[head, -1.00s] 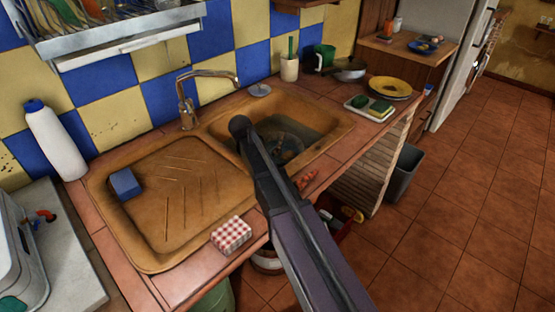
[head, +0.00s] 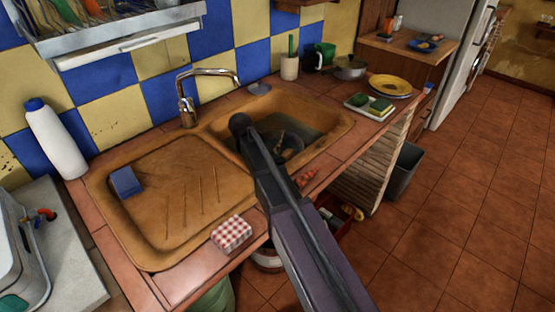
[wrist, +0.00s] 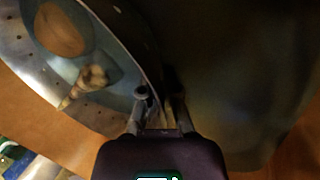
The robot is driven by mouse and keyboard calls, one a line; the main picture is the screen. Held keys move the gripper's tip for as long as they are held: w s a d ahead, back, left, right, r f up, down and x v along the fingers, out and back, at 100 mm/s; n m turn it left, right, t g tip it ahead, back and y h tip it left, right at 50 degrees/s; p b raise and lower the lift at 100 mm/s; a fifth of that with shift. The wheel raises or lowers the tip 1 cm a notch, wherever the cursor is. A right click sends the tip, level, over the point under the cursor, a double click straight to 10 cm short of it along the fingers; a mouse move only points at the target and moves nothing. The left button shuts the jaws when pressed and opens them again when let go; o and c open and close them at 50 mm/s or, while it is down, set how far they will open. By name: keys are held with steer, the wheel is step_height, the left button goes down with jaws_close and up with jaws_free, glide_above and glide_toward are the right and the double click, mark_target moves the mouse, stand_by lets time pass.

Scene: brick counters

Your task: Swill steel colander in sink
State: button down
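The steel colander (wrist: 110,20) fills the upper left of the wrist view, its grey wall pierced with small holes. A round brown piece (wrist: 62,30) and a pale, knobbly piece (wrist: 92,76) lie in it. In the head view the colander (head: 291,146) is in the sink basin (head: 325,128), partly hidden by my arm. My fingertips are hidden there.
The drainboard (head: 165,215) left of the basin carries a blue sponge (head: 126,183). A tap (head: 187,105) stands behind. A checkered box (head: 231,233) is at the front edge. A sponge tray (head: 370,106) and yellow plate (head: 390,85) stand right of the basin.

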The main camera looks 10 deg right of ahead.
steer(key=shift+f+b, duration=0.35)
steer(key=shift+f, duration=0.1)
steer(key=shift+r, duration=0.15)
stand_by(0.3)
steer(key=shift+r+p, duration=4.9)
steer(key=shift+p, duration=0.15)
steer(key=shift+r, duration=0.1)
step_height(320, 180, up, 10)
steer(key=p, duration=1)
